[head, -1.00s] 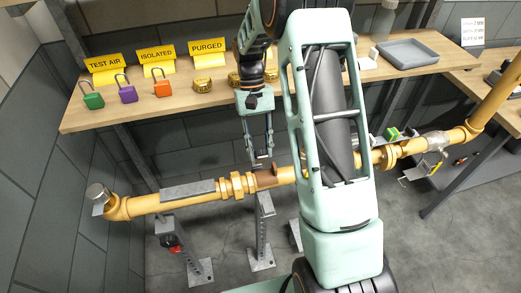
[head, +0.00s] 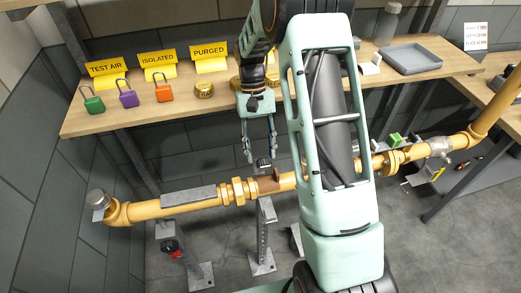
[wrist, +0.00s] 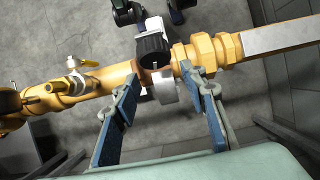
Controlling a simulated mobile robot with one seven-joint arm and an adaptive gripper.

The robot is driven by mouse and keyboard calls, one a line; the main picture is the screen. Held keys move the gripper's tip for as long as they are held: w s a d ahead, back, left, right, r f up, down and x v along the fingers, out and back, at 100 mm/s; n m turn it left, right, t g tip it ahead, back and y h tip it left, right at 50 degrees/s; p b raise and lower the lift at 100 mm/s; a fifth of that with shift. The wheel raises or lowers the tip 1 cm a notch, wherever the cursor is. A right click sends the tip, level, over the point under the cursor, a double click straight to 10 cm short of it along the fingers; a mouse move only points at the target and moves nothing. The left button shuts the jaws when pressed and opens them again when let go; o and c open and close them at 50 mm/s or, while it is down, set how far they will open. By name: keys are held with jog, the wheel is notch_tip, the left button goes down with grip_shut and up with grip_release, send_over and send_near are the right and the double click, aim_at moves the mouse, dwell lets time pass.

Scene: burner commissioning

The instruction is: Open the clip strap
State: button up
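The clip strap appears to be the brown band and tab (head: 269,185) on the yellow gas pipe (head: 150,209) in the head view. In the wrist view a brown part (wrist: 143,74) shows on the pipe beside a black ridged knob (wrist: 154,49) and a pale metal piece (wrist: 166,91). The knob also shows in the head view (head: 264,162). My gripper (head: 262,160) is open and empty above the pipe. In the wrist view its fingers (wrist: 168,95) stand apart on either side of the pale piece. I cannot tell whether the strap is open.
Behind is a wooden shelf (head: 150,112) with green (head: 93,103), purple (head: 128,98) and orange (head: 163,92) padlocks, yellow signs and a grey tray (head: 410,60). A metal support (head: 262,235) stands under the pipe. My arm hides part of the pipe.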

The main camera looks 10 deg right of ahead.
jog(key=shift+r, duration=0.15)
jog(key=v, duration=1.1)
jog(key=shift+r, duration=0.4)
jog(key=shift+w, duration=0.15)
